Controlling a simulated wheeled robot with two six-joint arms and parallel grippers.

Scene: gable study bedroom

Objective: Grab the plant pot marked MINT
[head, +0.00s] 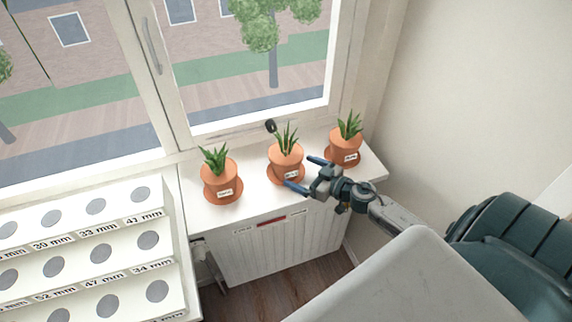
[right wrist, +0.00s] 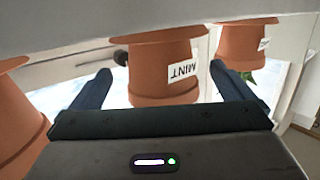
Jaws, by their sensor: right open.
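The plant pot marked MINT (right wrist: 162,70) is terracotta with a white label, and it shows upside down in the right wrist view between my right gripper's (right wrist: 161,72) two fingers. In the head view it appears to be the middle pot (head: 286,156), with a spiky green plant, upright on a saucer on the windowsill. My right gripper (head: 301,173) is open just in front of it at the right, with its fingers towards the pot and partly over its lower right side. I cannot tell whether either finger touches it. My left gripper is not in view.
Similar labelled pots stand to the left (head: 220,178) and right (head: 346,146) on the white sill (head: 250,206). A small dark knob (head: 270,125) is behind the middle pot. A ribbed radiator (head: 275,250) is below. A white rack with size labels (head: 80,240) is at lower left.

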